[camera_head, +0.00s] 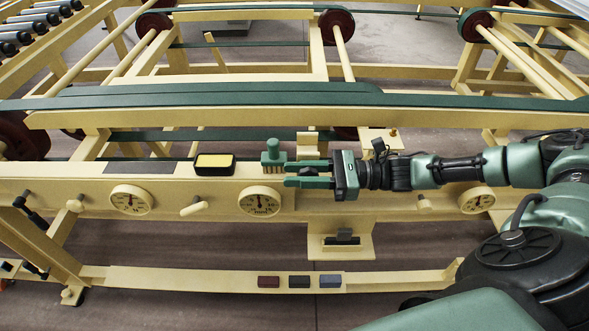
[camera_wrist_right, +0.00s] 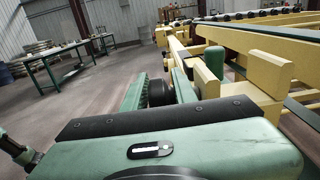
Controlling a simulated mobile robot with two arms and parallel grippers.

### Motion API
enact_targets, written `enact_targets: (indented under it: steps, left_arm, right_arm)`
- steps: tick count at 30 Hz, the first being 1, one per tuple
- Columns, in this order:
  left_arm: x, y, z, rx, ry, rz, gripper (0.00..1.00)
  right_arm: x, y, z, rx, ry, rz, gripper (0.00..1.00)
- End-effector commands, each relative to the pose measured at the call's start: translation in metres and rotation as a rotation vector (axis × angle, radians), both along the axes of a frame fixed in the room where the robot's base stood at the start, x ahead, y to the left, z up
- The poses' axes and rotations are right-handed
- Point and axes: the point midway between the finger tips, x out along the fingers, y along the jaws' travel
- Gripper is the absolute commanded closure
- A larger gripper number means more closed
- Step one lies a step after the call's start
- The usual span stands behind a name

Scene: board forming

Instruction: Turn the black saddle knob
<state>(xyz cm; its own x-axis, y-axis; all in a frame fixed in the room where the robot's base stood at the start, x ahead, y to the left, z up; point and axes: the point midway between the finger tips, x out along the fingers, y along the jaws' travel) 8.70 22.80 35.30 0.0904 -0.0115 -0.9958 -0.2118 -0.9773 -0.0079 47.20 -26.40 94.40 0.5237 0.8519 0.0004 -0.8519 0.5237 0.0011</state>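My right gripper (camera_head: 291,174) reaches in from the right, level with the cream machine beam (camera_head: 90,191). Its two green fingers point left and are apart, with a gap between them. In the right wrist view a dark round shape (camera_wrist_right: 158,92) shows between the fingers; I cannot tell if it is the black saddle knob or if the fingers touch it. A small black part (camera_head: 345,237) sits on a cream bracket below the beam, clear of the gripper. My left gripper is not in view.
A green capped piece (camera_head: 273,151) stands just left of the fingertips, beside a cream block (camera_head: 307,145). A yellow-topped black box (camera_head: 214,163) lies further left. Dials (camera_head: 260,201) line the beam front. Three small blocks (camera_head: 299,282) lie on the lower rail.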

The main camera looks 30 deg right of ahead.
Motion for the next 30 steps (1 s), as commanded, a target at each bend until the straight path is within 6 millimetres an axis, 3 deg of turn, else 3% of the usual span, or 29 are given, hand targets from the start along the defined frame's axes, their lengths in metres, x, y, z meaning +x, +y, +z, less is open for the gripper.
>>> enact_targets:
  steps: [10, 13, 23, 30]
  left_arm:
    - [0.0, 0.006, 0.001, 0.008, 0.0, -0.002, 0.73]
    - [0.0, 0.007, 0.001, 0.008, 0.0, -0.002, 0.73]
    - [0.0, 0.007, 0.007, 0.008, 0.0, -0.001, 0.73]
    - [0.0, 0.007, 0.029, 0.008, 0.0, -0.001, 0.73]
  right_arm:
    - [0.003, 0.005, 0.0, 0.0, 0.0, 0.0, 0.73]
    - [0.003, 0.005, 0.0, 0.0, 0.0, 0.0, 1.0]
    - [0.003, 0.005, 0.0, -0.02, 0.013, 0.0, 1.0]
    - [0.003, 0.005, 0.002, -0.116, 0.069, 0.0, 1.0]
